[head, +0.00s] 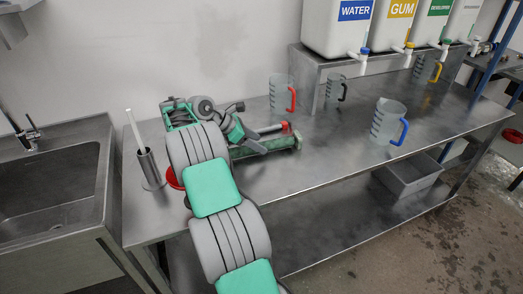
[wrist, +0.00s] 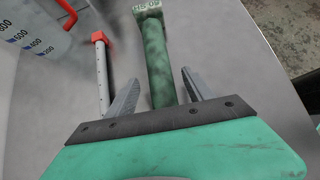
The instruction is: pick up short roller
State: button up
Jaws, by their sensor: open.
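A green cylinder, which looks like the short roller (wrist: 155,50), lies on the steel table and has lettering on its far end. In the head view the green roller (head: 280,144) lies just right of my arm, its near part hidden. My gripper (wrist: 158,90) is open, one finger on each side of the roller in the wrist view. No contact shows, and I cannot tell how high the fingers are above it. A thin pale rod with a red end (wrist: 101,75) lies left of the left finger.
Clear jugs with red (head: 280,95), black and blue (head: 388,122) handles stand on the table (head: 330,185). A steel cup with a white stick (head: 150,168) stands left of my arm. Labelled containers (head: 338,25) stand on a raised shelf behind. The front right of the table is clear.

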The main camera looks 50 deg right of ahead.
jog(key=x, duration=0.3)
jog(key=shift+s+d+f, duration=0.1)
jog(key=shift+d+f, duration=0.05)
jog(key=shift+f, duration=0.1)
grip_shut()
dwell(0.4)
